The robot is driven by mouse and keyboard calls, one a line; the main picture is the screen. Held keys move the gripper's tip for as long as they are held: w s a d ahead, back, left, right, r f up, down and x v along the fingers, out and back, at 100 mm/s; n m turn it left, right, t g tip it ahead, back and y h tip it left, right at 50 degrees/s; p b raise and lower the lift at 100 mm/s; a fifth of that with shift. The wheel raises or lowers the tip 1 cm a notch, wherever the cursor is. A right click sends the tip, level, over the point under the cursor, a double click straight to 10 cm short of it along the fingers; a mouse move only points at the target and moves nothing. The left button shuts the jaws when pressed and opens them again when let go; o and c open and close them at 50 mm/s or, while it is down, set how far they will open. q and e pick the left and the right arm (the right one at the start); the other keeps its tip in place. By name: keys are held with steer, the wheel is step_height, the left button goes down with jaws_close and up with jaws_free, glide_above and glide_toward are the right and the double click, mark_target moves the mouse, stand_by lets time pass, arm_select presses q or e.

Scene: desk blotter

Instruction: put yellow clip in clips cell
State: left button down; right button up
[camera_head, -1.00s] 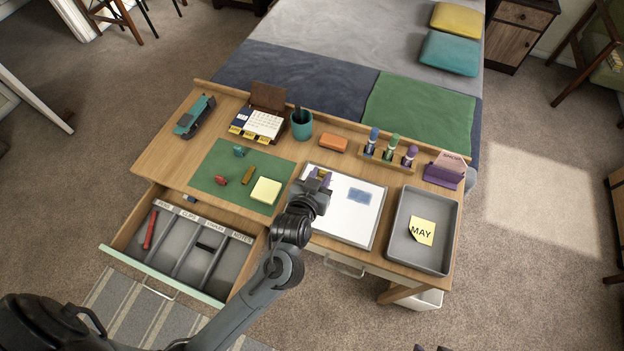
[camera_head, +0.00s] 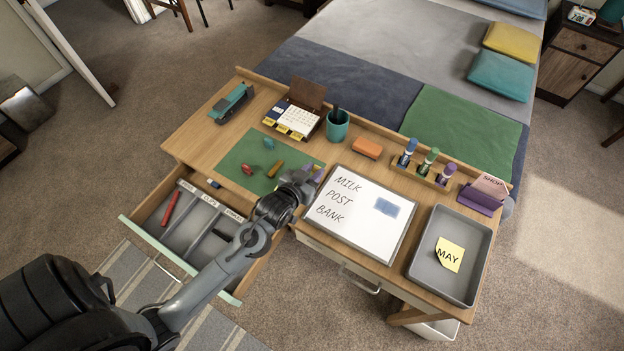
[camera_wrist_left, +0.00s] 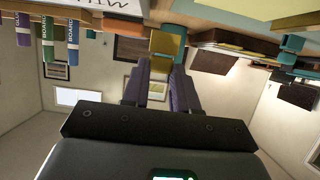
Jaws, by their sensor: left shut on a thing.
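The yellow clip (camera_wrist_left: 166,43) is between my left gripper's fingertips in the left wrist view. My left gripper (camera_head: 313,178) is shut on it, above the desk between the green mat (camera_head: 233,163) and the whiteboard (camera_head: 342,235). In the head view the gripper hides most of the clip. The drawer (camera_head: 160,246) is open at the desk's front left. Its clips cell (camera_head: 188,232) is second from the left, under the CLIPS label (camera_head: 209,200), and looks empty. My right gripper is not in view.
A red pen (camera_head: 171,208) lies in the leftmost drawer cell. A red item (camera_head: 247,169), a brownish item (camera_head: 275,170) and a teal item (camera_head: 268,143) lie on the mat. A grey tray (camera_head: 425,263) stands at the right. My left forearm covers the drawer's right part.

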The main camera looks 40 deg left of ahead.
arm_select(q)
steer(key=shift+f+b, duration=0.4)
steer(key=shift+f, duration=1.65)
steer(key=shift+f, duration=0.1)
steer(key=c, duration=0.9)
jaws_free()
steer(key=shift+o, duration=0.2)
